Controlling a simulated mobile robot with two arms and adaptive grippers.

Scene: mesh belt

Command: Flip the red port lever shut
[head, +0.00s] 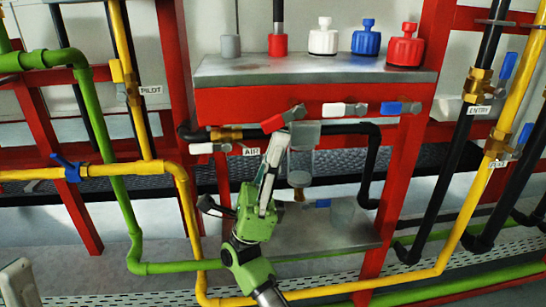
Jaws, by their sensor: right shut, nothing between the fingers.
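The red port lever (274,123) is in the middle of the head view, on the front of the red-edged bench. It slants up to the right, with a pale end beside it. The white port lever (338,109) and the blue port lever (398,108) lie roughly level to its right. My right gripper (276,146), green with pale fingers, reaches up from below. It is shut and empty, its tips just under the red lever. I cannot tell whether they touch it. The gripper hides part of the pipework behind.
The grey bench top (310,66) carries several capped fittings, including a white one (323,38), a blue one (366,40) and a red one (405,48). Black, yellow and green pipes flank the bench. A lower grey shelf (335,238) lies behind my gripper.

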